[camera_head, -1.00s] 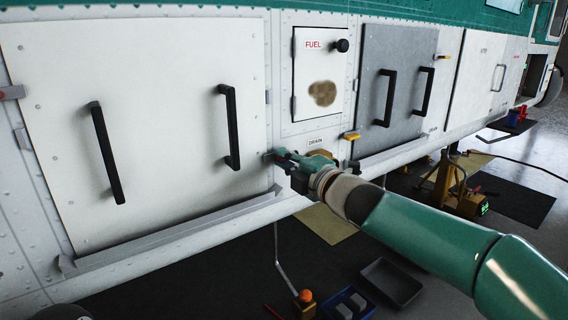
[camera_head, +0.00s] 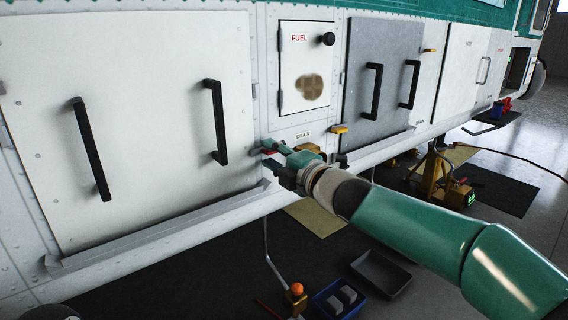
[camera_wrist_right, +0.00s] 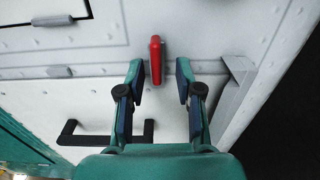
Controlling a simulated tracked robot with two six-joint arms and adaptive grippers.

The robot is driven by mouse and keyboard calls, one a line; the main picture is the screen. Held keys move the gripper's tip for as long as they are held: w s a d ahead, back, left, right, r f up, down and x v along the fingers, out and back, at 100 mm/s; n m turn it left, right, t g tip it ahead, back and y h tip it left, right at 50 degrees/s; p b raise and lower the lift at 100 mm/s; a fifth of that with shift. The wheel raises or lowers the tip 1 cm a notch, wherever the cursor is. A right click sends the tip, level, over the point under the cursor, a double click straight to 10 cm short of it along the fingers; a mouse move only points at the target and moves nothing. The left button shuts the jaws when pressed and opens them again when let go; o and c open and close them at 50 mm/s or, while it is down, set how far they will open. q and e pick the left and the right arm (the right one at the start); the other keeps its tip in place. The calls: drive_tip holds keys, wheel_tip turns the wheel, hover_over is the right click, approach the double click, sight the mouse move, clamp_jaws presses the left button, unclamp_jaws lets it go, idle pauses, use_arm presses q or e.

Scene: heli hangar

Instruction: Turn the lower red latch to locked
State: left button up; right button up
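The red latch (camera_wrist_right: 156,60) is a narrow red bar on the white panelling in the right wrist view, standing lengthwise between the fingers. My right gripper (camera_wrist_right: 159,72) is open, with one finger on each side of the latch and a visible gap to both. In the head view a bit of the red latch (camera_head: 268,151) shows at the lower right corner of the big white panel (camera_head: 150,120); my right gripper (camera_head: 272,160) hides most of it. My left gripper is not in view.
Black handles (camera_head: 217,122) stick out from the white panel, and a grey ledge (camera_head: 160,232) runs below it. The fuel door (camera_head: 305,65) and a yellow drain lever (camera_head: 338,129) are right of the gripper. A blue bin (camera_head: 338,300) and black tray (camera_head: 380,273) stand on the floor.

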drive_tip(key=v, duration=1.1)
drive_tip(key=shift+s+d, duration=0.2)
drive_tip(key=shift+s, duration=0.1)
drive_tip(key=shift+f, duration=0.1)
